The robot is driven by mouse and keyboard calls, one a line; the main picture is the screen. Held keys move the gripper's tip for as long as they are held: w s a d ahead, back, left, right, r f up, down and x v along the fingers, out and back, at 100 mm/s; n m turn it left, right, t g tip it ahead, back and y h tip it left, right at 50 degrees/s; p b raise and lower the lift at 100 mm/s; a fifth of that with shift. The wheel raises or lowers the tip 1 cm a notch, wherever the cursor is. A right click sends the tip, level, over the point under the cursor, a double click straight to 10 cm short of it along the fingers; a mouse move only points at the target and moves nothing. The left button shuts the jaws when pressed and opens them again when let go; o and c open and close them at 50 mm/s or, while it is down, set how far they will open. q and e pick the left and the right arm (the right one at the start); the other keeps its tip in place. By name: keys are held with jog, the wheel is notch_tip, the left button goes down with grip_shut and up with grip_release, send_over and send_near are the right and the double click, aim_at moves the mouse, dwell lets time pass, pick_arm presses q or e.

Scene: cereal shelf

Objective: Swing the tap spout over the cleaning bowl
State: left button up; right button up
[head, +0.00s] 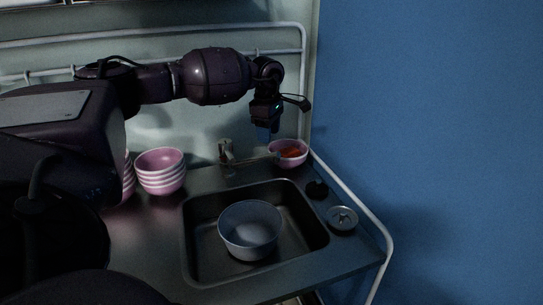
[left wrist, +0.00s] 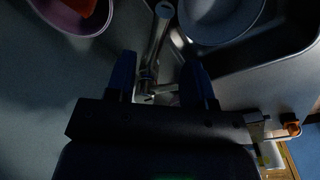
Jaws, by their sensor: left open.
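The metal tap (head: 227,152) stands behind the sink. Its spout runs to the right along the sink's back edge, toward a pink bowl, and is not above the cleaning bowl. The cleaning bowl (head: 250,228), grey and round, sits upright in the sink. My left gripper (head: 265,134) points down above the spout's outer part. In the left wrist view, its open blue fingers (left wrist: 158,78) lie on either side of the spout (left wrist: 157,38), with the cleaning bowl (left wrist: 222,22) at upper right. I cannot tell whether a finger touches the spout. My right gripper is not in view.
The pink bowl (head: 288,160) with something orange stands right of the tap. Stacked pink bowls (head: 160,172) stand to its left. A black knob-like item (head: 317,189) and a round metal strainer (head: 342,218) lie right of the sink (head: 190,240). A white rail (head: 355,202) edges the counter.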

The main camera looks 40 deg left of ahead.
aim_at(269, 157)
pick_arm(q)
jog(key=f, duration=0.9)
jog(key=shift+w+f, duration=0.1)
jog(key=shift+w, duration=0.2)
jog(key=shift+c, duration=0.4)
jog(key=shift+a, duration=0.1)
grip_shut()
